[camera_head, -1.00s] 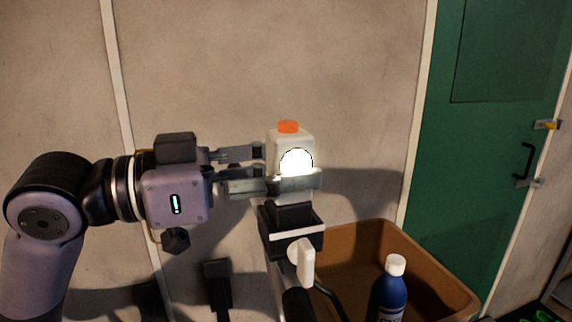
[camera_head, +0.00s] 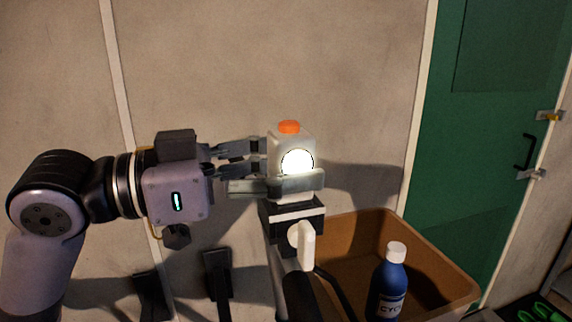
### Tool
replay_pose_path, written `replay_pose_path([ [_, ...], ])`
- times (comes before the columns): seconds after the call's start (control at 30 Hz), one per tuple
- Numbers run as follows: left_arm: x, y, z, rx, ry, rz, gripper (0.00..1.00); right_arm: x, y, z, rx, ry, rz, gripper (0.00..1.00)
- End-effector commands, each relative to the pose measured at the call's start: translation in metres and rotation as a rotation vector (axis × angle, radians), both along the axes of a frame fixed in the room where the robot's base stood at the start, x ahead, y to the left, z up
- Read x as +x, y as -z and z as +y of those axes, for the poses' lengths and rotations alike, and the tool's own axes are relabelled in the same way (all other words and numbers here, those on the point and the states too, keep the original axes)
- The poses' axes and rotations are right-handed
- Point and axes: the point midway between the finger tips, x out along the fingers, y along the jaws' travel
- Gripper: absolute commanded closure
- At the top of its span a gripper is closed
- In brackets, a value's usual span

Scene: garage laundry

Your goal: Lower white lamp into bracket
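The white lamp (camera_head: 281,150), with an orange button on top and a bright round face, is upright. My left gripper (camera_head: 300,183) comes from the left with its fingers shut against the lamp; the nearer finger crosses its lower front. The dark bracket (camera_head: 292,211) with a pale band is directly below the lamp. The lamp's lower end is at or just above the bracket top; I cannot tell whether it is seated. My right gripper is out of view.
A white lever (camera_head: 304,240) and a dark handle-like part (camera_head: 299,295) are below the bracket. A brown bin (camera_head: 430,262) and a blue bottle with a white cap (camera_head: 391,282) stand to the right. A green door (camera_head: 495,110) is further right.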

Motion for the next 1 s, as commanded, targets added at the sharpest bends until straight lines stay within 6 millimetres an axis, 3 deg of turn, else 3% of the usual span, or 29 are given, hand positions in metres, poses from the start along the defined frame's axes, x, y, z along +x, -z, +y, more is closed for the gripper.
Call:
replay_pose_path([
  [0.57,-0.001,0.0,0.006,0.0,-0.002,0.0,0.42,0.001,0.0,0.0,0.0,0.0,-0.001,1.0],
  [1.0,-0.027,0.001,0.086,0.001,-0.005,0.002,0.42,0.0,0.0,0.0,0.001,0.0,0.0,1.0],
])
